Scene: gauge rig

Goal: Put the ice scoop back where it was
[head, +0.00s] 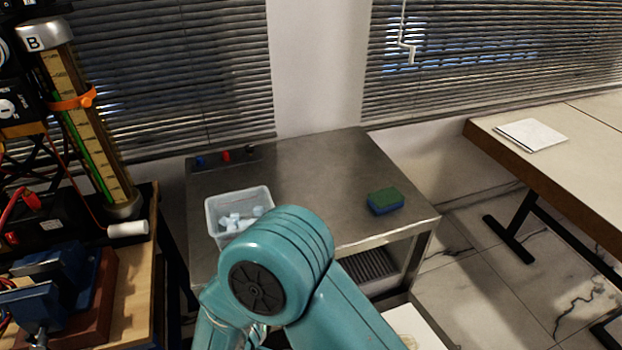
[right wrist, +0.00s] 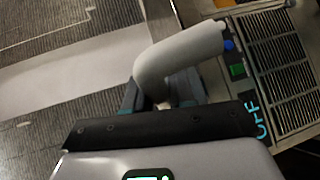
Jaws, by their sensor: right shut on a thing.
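In the right wrist view my right gripper (right wrist: 160,92) is shut on a pale grey, curved, rounded thing, which looks like the ice scoop (right wrist: 182,50). It bends between the dark teal fingers and runs up to the right; no scoop bowl can be made out. In the head view a teal arm of mine covers the bottom middle, and neither gripper shows. A translucent white tub (head: 212,213) with pale ice cubes (head: 240,218) stands on the left of the steel table (head: 310,180), partly behind that arm.
A green and blue sponge (head: 385,201) lies on the table's right side. Small blue and red items (head: 226,156) sit at its back left edge. A gauge column (head: 85,120) and a blue vise (head: 50,280) crowd the left. The table's middle is clear.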

